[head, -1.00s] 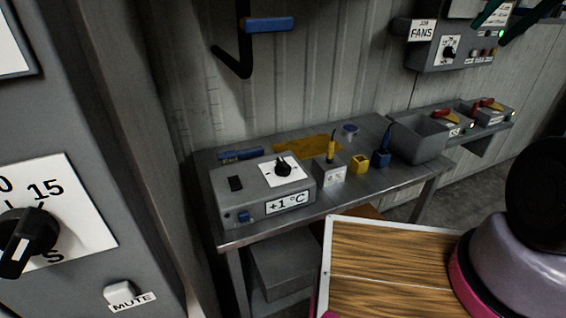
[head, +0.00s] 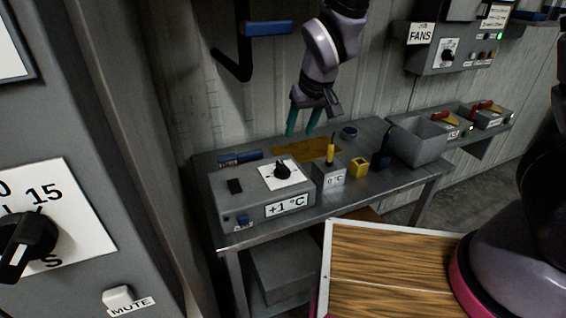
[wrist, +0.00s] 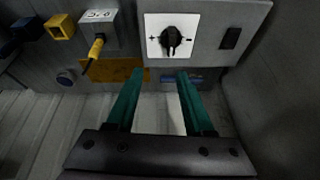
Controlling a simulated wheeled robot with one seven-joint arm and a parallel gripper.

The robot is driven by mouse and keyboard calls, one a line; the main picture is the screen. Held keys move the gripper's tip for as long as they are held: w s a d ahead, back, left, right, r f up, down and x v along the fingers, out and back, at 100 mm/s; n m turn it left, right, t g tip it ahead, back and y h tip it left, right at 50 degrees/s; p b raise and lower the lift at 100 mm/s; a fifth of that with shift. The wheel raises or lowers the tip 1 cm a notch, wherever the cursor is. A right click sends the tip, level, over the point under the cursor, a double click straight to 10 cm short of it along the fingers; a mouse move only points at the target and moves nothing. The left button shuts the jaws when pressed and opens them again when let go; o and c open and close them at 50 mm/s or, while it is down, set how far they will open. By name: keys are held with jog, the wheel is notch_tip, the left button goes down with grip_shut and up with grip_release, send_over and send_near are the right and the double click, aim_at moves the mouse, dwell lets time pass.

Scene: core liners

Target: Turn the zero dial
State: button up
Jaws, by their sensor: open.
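The dial (head: 282,172) is a black pointer knob on a white plate, on top of a grey box (head: 236,203) labelled "+1 °C" on the metal bench. In the wrist view the dial (wrist: 171,41) sits just beyond the fingertips, with plus and minus marks beside it. My gripper (head: 304,131) hangs above the back of the bench, behind and to the right of the dial, fingers pointing down. Its two green fingers (wrist: 160,72) are apart with nothing between them. They do not appear to touch the dial.
A small white "0 °C" block (head: 331,180) with a yellow probe stands right of the box. Beyond it are a yellow cube (head: 359,166), a blue holder (head: 381,160) and a grey bin (head: 420,143). A blue-handled bar (head: 268,28) is on the wall above.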

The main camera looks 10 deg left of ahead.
aim_at(282, 165)
jog(key=shift+n, duration=0.5)
jog(key=x, duration=0.4)
jog(key=s+a+x, duration=0.1)
jog(key=x, duration=0.3)
jog(key=s+x, duration=0.1)
jog(key=x, duration=0.4)
jog(key=shift+a+f, duration=0.25)
jog(key=shift+a, duration=0.1)
jog(key=shift+c, duration=0.3)
grip_shut()
